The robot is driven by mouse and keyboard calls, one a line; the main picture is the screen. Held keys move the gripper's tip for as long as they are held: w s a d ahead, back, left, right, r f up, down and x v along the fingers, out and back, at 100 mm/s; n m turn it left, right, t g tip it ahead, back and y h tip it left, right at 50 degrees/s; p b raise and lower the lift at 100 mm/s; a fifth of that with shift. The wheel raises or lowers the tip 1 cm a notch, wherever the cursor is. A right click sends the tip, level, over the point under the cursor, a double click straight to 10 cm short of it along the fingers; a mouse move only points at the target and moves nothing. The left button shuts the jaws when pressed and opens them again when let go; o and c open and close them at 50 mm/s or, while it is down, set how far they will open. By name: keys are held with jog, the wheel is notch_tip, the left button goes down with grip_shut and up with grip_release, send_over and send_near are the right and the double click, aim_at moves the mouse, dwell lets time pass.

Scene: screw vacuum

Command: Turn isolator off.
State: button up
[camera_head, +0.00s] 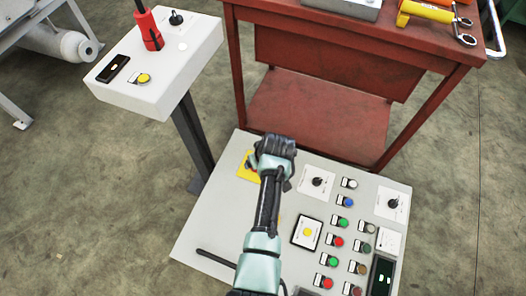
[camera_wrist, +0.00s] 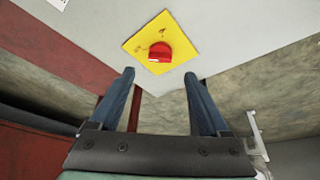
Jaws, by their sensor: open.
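The isolator is a red knob (camera_wrist: 159,52) on a yellow square plate (camera_wrist: 139,46) on the grey control panel. In the head view the yellow plate (camera_head: 244,170) shows at the panel's upper left, and my gripper hides the knob. My gripper (camera_wrist: 159,76) is open and empty, its two dark blue fingers spread either side below the knob in the wrist view. The knob lies beyond the fingertips, with no visible contact. In the head view my gripper (camera_head: 258,162) is over the plate area, its fingers mostly hidden.
The grey control panel (camera_head: 215,225) carries black rotary switches (camera_head: 317,182) and several coloured buttons to the right. A white pedestal box (camera_head: 150,95) with a red-and-black handle stands at upper left. A red workbench (camera_head: 320,118) with tools stands behind the panel.

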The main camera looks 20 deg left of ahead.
jog(key=p+v, duration=0.2)
jog(key=v, duration=0.4)
dwell(0.4)
jog(key=w+d+r+m+t, duration=0.1)
jog(key=w+r+t, duration=0.4)
jog(key=r, duration=0.6)
jog(key=w+d+r+m+t, duration=0.1)
jog(key=w+d+r+t, duration=0.1)
jog(key=w+r, duration=0.65)
jog(key=s+d+r+m+t, duration=0.1)
jog(key=d+r+t, duration=0.15)
jog(key=r, duration=0.85)
jog(key=s+d+r+m+t, duration=0.1)
jog(key=r+t, duration=0.3)
jog(key=r, duration=0.6)
jog(key=s+d+r+m+t+h, duration=0.15)
jog(key=s+r+t, duration=0.25)
jog(key=s+r, duration=0.45)
jog(key=s+d+r+m+t+h, duration=0.1)
jog(key=s+d+r+m+t, duration=0.3)
jog(key=r, duration=0.8)
jog(key=s+r+n+t+h, duration=0.1)
jog(key=s+r+t, duration=0.2)
jog(key=s+r, duration=0.6)
notch_tip(320, 180, up, 22)
jog(key=w+p, duration=0.1)
jog(key=p, duration=2)
jog(key=shift+w, duration=0.3)
jog(key=shift+d+g, duration=0.15)
jog(key=shift+g, duration=0.1)
